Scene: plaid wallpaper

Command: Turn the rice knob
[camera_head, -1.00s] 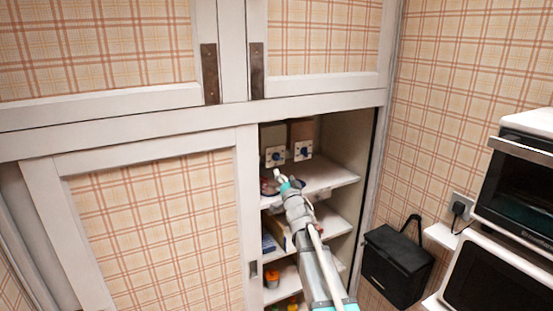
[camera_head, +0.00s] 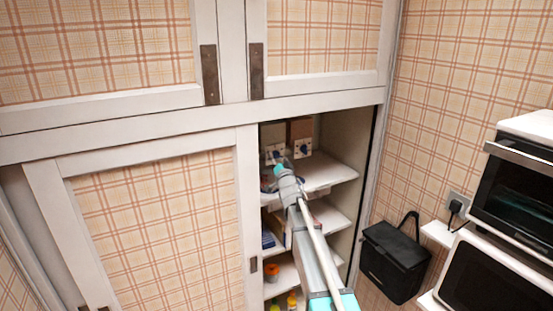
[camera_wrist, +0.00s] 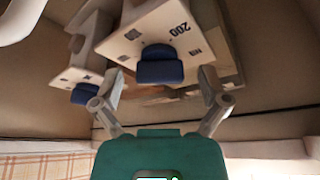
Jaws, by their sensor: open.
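Two beige dispensers with blue knobs stand side by side on the upper shelf inside the open cabinet. In the head view, the left knob (camera_head: 275,153) is just above my gripper (camera_head: 281,168), and the right knob (camera_head: 304,150) is to its right. In the wrist view, one blue knob (camera_wrist: 160,65) is on a pale plate marked "200", centred between and beyond the open fingers of my gripper (camera_wrist: 160,75). The fingers do not visibly grip it. The other knob (camera_wrist: 84,95) is at the left. I cannot read which one is rice.
The shelf (camera_head: 325,178) juts out below the dispensers, with lower shelves of small goods. The sliding door (camera_head: 150,240) closes the cabinet's left side. A black bag (camera_head: 397,260) and ovens (camera_head: 525,195) are at the right.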

